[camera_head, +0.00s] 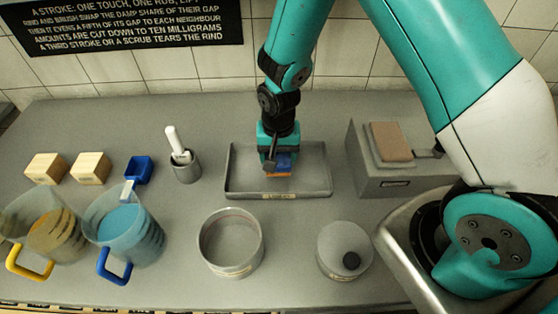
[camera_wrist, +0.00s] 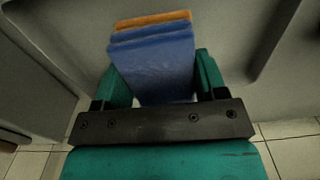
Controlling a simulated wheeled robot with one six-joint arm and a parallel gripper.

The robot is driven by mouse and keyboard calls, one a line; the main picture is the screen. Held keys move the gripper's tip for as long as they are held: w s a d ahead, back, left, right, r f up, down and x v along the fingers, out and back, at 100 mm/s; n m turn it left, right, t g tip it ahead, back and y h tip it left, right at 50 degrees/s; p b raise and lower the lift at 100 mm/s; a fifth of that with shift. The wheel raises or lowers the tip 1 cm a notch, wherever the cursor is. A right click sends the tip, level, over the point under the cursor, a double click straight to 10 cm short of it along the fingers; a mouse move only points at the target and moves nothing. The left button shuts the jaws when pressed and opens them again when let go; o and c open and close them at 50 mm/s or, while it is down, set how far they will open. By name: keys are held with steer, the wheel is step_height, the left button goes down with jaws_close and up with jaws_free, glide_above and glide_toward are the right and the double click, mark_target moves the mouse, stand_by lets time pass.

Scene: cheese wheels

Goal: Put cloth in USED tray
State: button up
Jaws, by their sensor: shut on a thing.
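The cloth (camera_head: 285,160) is a folded blue pad with an orange layer at one edge. My gripper (camera_head: 273,163) is shut on it, and in the wrist view the cloth (camera_wrist: 155,65) sits between the two green fingers of my gripper (camera_wrist: 160,78). The shallow grey tray (camera_head: 312,172) lies at the middle of the counter, with a small label on its front rim too small to read surely. My gripper and the cloth are over the inside of this tray. I cannot tell whether the cloth touches the tray floor.
A grey box with a brown block (camera_head: 391,142) stands right of the tray. A round open pan (camera_head: 231,268) and a lidded round pot (camera_head: 335,240) stand in front. Left are a cup with a white-handled brush (camera_head: 185,172), two jugs (camera_head: 128,232), a blue scoop (camera_head: 139,168) and two wooden blocks (camera_head: 91,167).

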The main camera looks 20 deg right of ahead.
steer(key=shift+f+p, duration=0.35)
steer(key=shift+f, duration=1.6)
steer(key=shift+f, duration=0.2)
steer(key=o, duration=0.9)
steer(key=shift+r, duration=0.1)
